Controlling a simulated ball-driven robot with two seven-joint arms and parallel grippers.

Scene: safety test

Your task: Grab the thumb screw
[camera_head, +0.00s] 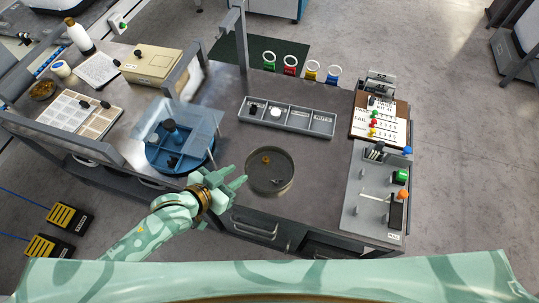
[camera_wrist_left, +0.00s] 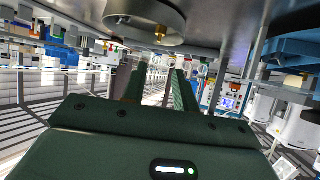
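A round grey dish (camera_head: 291,183) stands on the bench near its front edge. A small brass-coloured piece (camera_head: 266,160) and a small grey piece (camera_head: 277,181) lie in it; I cannot tell for sure which is the thumb screw. My left gripper (camera_head: 238,178) is just left of the dish, with its fingers pointing toward it. In the left wrist view its two fingers (camera_wrist_left: 158,88) are apart with nothing between them. That view is upside down; the dish (camera_wrist_left: 145,15) and a brass piece (camera_wrist_left: 160,32) show at the top. My right gripper is not in view.
A grey compartment tray (camera_head: 287,118) with small parts lies behind the dish. A blue round fixture with a clear shield (camera_head: 205,125) stands left of my gripper. A panel with buttons and a lever (camera_head: 367,215) is at the right. Bare bench surrounds the dish.

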